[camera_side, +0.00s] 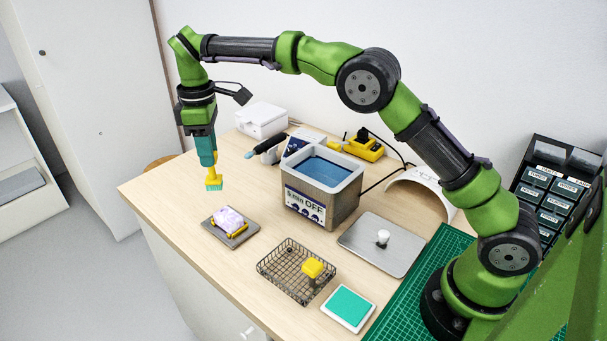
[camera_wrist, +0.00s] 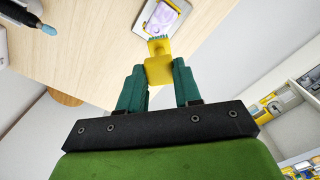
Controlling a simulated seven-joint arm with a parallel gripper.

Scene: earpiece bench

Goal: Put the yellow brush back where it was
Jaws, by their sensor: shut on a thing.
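The yellow brush (camera_side: 214,183) has a yellow body and short teal bristles pointing down. My gripper (camera_side: 211,164) is shut on it and holds it above the left part of the wooden bench, clear of the surface. In the wrist view, the brush (camera_wrist: 158,68) sits between the two teal fingers of my gripper (camera_wrist: 160,82), its bristles facing away from the palm. Beyond and below it lies a grey plate (camera_side: 241,237) bearing a purple and white piece (camera_side: 228,219) between yellow holders. No marked place for the brush can be made out.
Nearby stands a bath of blue liquid (camera_side: 324,199) labelled "5 min OFF". A wire basket (camera_side: 271,266) with a yellow block (camera_side: 312,267), a metal lid (camera_side: 358,257) and a teal pad (camera_side: 348,307) lie to the right. The left bench corner is bare.

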